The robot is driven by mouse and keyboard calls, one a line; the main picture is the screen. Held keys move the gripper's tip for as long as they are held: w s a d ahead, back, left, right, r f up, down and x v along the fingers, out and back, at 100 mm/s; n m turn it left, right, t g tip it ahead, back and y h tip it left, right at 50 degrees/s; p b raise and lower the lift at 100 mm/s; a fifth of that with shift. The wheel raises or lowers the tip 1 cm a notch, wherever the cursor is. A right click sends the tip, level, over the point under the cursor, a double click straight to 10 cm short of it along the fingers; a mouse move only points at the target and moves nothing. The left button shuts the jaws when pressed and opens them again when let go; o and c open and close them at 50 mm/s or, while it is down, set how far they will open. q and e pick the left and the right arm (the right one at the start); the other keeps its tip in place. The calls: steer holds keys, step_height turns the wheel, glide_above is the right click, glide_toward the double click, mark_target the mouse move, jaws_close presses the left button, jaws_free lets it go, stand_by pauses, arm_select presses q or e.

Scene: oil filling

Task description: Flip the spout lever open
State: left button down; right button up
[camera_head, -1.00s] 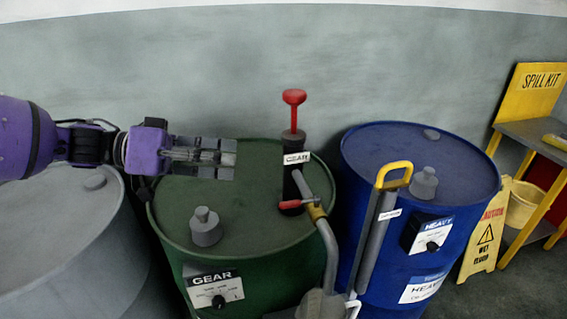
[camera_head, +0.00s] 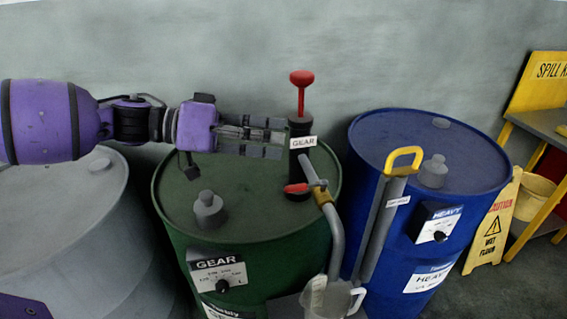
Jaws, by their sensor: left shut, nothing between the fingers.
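The spout lever (camera_head: 297,188) is a small red handle at the base of the spout, low on the dark pump body (camera_head: 299,168) labelled GEAR. The pump stands on the green drum (camera_head: 255,180), and its red plunger handle (camera_head: 301,78) rises above it. A grey spout (camera_head: 337,235) with a brass-coloured joint curves down from the pump to a clear jug (camera_head: 332,299) at the bottom. My left gripper (camera_head: 283,138) is shut and empty above the green drum, its fingertips close to the pump body, above and left of the lever. Contact cannot be told. My right gripper is not in view.
A blue drum (camera_head: 395,140) labelled HEAVY stands at right with a yellow-handled pump (camera_head: 404,158). A grey drum (camera_head: 60,220) is at left. A grey cap (camera_head: 208,210) sticks up from the green drum. A yellow wet-floor sign (camera_head: 490,235) stands at far right.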

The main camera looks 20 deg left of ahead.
mark_target(304, 187)
arm_select(q)
steer(key=d+f, duration=0.1)
steer(key=f, duration=0.1)
steer(key=s+d+f, duration=0.1)
steer(key=d, duration=0.1)
steer(key=shift+f, duration=0.4)
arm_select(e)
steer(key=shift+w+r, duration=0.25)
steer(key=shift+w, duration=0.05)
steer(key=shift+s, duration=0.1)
arm_select(q)
steer(key=shift+p, duration=0.35)
steer(key=shift+s+r+n+t+p, duration=0.15)
steer(key=shift+s+n+t+p, duration=0.15)
steer(key=shift+t+p, duration=0.25)
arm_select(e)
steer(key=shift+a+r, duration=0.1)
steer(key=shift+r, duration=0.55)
arm_select(q)
steer(key=shift+d+y, duration=0.1)
steer(key=shift+y, duration=0.2)
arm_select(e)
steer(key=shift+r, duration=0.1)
